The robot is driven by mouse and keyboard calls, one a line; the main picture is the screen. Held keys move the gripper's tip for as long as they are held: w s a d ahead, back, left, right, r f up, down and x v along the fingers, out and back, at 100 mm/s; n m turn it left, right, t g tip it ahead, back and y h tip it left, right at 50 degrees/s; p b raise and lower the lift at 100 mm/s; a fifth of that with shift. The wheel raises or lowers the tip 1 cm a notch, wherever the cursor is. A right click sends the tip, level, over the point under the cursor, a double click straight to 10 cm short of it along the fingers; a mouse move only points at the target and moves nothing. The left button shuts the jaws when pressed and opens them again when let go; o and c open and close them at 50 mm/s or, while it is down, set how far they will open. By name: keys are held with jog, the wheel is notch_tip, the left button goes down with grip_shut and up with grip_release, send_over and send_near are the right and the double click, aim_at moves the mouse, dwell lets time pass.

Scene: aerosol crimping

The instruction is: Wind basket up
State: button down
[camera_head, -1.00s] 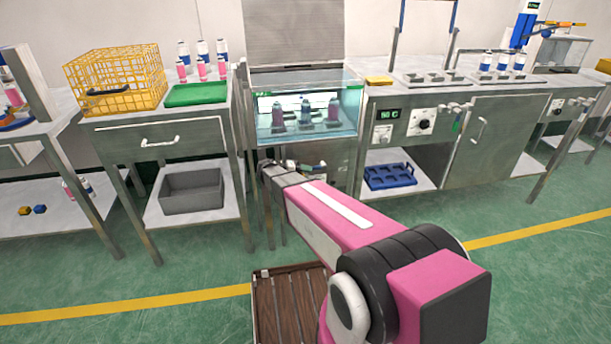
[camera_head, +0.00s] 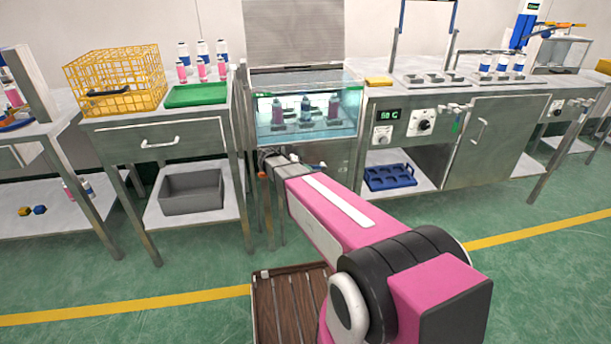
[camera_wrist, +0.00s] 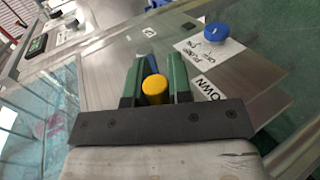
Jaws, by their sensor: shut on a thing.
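My gripper (camera_wrist: 153,72) shows in the wrist view with its green fingers shut on a yellow knob (camera_wrist: 155,90). A blue part shows just beyond the knob. In the head view my arm reaches to the front of the glass-walled water tank (camera_head: 350,118), and my fingers are not clearly visible there. Several cans (camera_head: 305,108) stand upright inside the tank. The basket under them is hard to make out. A plate marked "OWN", its start hidden, lies beside my gripper (camera_wrist: 211,88) in the wrist view.
A blue knob (camera_wrist: 216,33) sits by a white label in the wrist view. A yellow wire crate (camera_head: 115,80) and green tray (camera_head: 196,94) stand on the left table. The control bench (camera_head: 450,90) is close on the right. A wooden slatted platform (camera_head: 290,305) lies on the floor.

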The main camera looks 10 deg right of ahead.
jog(key=d+r+y, duration=0.7)
jog(key=d+y, duration=0.1)
jog(key=y, duration=0.7)
jog(key=shift+d+f+y, duration=0.85)
jog(key=shift+d+y, duration=0.15)
jog(key=shift+d, duration=0.5)
jog(key=shift+d+f+y, duration=0.9)
jog(key=shift+d+y, duration=0.1)
jog(key=shift+d, duration=0.45)
jog(key=shift+d+f+y, duration=0.85)
jog(key=shift+d+y, duration=0.15)
jog(key=shift+d, duration=0.5)
jog(key=c, duration=1)
grip_release()
jog(key=shift+c, duration=0.2)
jog(key=shift+r, duration=0.15)
